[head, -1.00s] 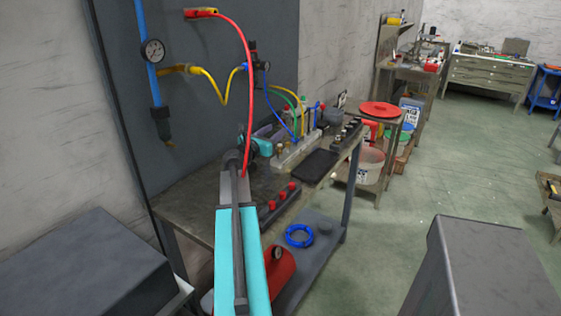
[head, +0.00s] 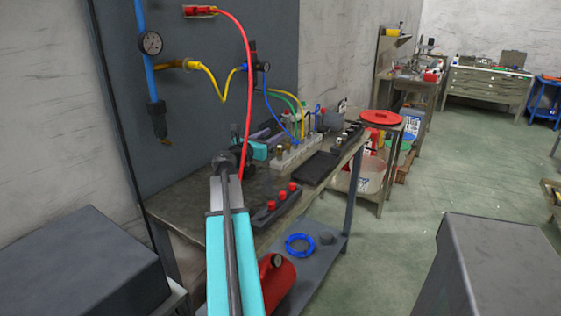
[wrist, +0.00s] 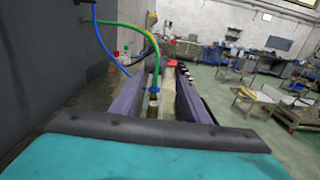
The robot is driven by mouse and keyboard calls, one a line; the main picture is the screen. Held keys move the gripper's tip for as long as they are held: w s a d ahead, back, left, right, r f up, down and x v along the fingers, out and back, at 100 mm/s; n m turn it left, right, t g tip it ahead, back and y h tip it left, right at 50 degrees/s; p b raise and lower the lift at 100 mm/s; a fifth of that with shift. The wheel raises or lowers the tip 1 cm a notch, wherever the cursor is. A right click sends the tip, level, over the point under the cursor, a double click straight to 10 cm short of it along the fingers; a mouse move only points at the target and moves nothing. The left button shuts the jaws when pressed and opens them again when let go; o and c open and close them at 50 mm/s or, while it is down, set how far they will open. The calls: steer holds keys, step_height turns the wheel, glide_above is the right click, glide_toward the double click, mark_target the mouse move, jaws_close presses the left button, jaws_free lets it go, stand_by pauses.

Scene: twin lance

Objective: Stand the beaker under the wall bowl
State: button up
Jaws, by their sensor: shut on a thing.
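The wall bowl (head: 160,122) is a dark-bodied bowl with a brass tip. It hangs at the lower end of a blue pipe on the grey wall panel, left of my arm, above the bench's left end. My gripper (head: 265,133) is over the bench, partly hidden behind my own wrist in the head view. In the wrist view its two purple fingers (wrist: 165,85) stand apart with a narrow gap. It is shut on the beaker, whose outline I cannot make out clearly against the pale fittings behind.
A red hose (head: 246,90) hangs close beside my wrist. The bench (head: 180,198) carries a pale manifold (head: 290,155), a black tray (head: 317,167) and a block with red knobs (head: 277,205). A pressure gauge (head: 151,42) sits above the bowl. The bench's left end looks bare.

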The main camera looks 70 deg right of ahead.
steer(key=shift+f, duration=0.1)
steer(key=shift+f, duration=3)
steer(key=shift+f, duration=1.9)
steer(key=shift+f+b, duration=0.15)
steer(key=shift+b, duration=0.2)
steer(key=o, duration=1)
steer(key=shift+a+r, duration=0.1)
steer(key=shift+r, duration=0.1)
